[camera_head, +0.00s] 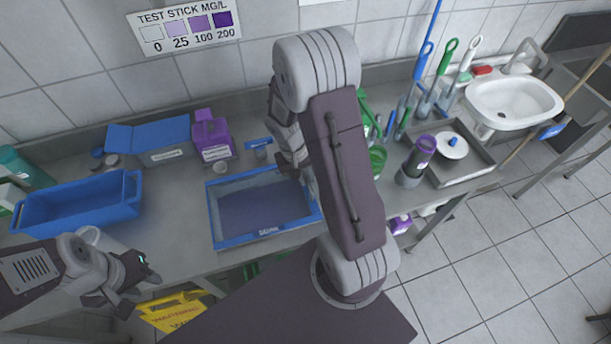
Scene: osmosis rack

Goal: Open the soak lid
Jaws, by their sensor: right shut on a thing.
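The soak tub (225,240) is a blue-rimmed rectangular box on the steel counter, with a label on its front edge. Its middle looks purple-grey, and I cannot tell a lid apart from the liquid or floor inside. My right gripper (300,172) is at the tub's back right edge, pointing down. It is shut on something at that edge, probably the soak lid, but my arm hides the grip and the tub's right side. My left gripper (132,285) is at the lower left, in front of the counter, away from the tub. Its jaw opening is unclear.
A blue bin (80,208) stands left of the tub. A blue carton (165,142) and a purple box (212,138) stand behind. A dark bottle (416,160), a steel tray (470,170) and a sink (513,101) are to the right. A yellow sign (175,312) is below.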

